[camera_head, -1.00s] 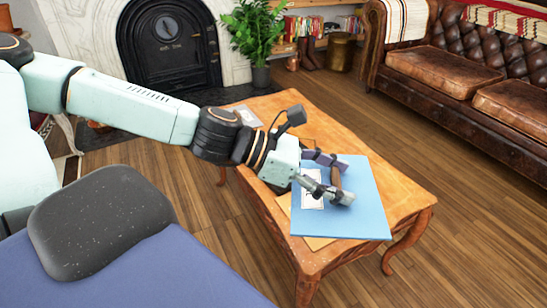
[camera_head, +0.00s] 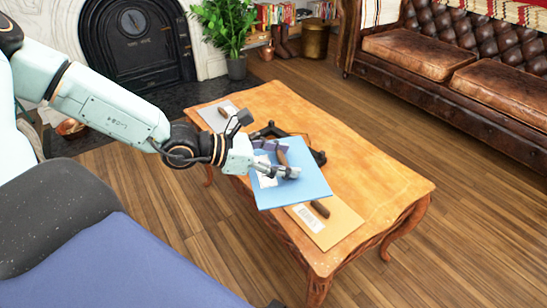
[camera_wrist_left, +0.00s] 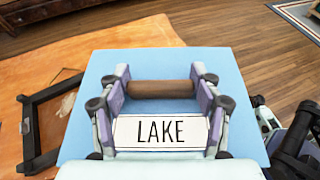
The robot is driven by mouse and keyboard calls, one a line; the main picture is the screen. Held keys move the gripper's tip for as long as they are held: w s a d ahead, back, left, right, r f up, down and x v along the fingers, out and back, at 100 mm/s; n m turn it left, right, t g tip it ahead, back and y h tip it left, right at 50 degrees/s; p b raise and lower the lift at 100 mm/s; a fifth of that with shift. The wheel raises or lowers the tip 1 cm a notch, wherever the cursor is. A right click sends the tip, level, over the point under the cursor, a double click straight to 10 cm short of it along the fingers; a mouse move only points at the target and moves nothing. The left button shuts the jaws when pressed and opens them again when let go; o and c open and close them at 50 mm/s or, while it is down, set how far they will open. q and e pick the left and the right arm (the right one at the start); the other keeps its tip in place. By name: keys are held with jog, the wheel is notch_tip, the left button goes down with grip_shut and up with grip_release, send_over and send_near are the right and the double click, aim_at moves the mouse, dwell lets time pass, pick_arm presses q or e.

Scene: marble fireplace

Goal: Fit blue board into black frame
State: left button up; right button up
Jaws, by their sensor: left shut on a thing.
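The flat blue board (camera_head: 306,186) has a brown bar handle and a white label, reading LAKE in the left wrist view (camera_wrist_left: 88,82). My left gripper (camera_head: 284,159) is shut on that handle and holds the board above the table's near-left side. The black frame (camera_head: 319,157) lies on the table behind the board, which hides much of it. I cannot tell the board's exact height.
On the wooden table (camera_head: 375,180), a yellow-orange board (camera_head: 340,226) with a brown handle lies at the near end. A pale board (camera_head: 212,120) with a handle lies at the far left end. The table's right side is clear. A leather sofa (camera_head: 440,70) stands beyond.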

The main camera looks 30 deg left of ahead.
pick_arm(q)
jog(key=w+a+f+n+t+y, duration=0.2)
jog(key=w+a+f+n+y, duration=0.15)
jog(key=w+a, duration=0.5)
jog(key=w+a+f+n+t+y, duration=0.1)
jog(key=w+a+f+n+y, duration=0.15)
jog(key=w+a+f, duration=0.6)
jog(key=w+f+b, duration=0.1)
jog(key=f, duration=0.1)
jog(key=w+d+f+b, duration=0.1)
jog(key=f+b, duration=0.1)
jog(key=d+f+b, duration=0.1)
jog(key=f+b, duration=0.1)
jog(key=shift+w+d+f, duration=0.2)
jog(key=shift+w+f, duration=0.1)
jog(key=shift+w, duration=0.1)
jog(key=shift+r, duration=0.15)
jog(key=o, duration=1.2)
jog(key=shift+o, duration=0.2)
